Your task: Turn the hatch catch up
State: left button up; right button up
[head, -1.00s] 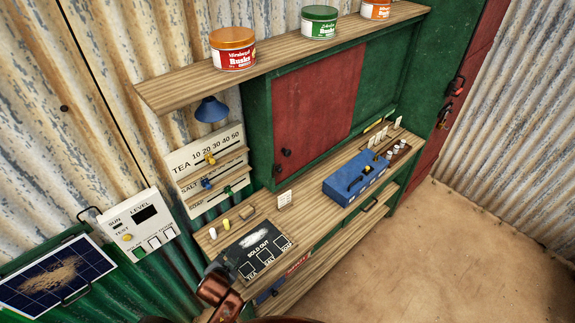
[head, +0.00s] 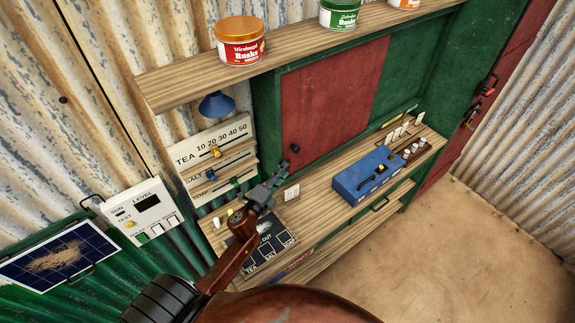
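The red hatch panel (head: 335,100) sits in a green frame behind the counter. A small dark knob (head: 295,148) shows at its lower left corner. The small dark fitting on the green frame just left of and below the knob, which looks like the catch, is covered by my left gripper or merges with it, so its angle cannot be read. My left gripper (head: 281,170) reaches up over the counter from the lower left, its fingertips at the hatch's lower left corner. Whether it touches the catch, and how far its fingers are apart, cannot be told. My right gripper is out of view.
A wooden shelf (head: 180,79) with tins overhangs the hatch. Price sliders (head: 214,152) are on the left wall. A blue box (head: 366,177) stands on the counter to the right, and a sold-out board (head: 277,252) lies partly under my arm.

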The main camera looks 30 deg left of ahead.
pick_arm(q)
jog(key=shift+w, duration=1.75)
grip_shut()
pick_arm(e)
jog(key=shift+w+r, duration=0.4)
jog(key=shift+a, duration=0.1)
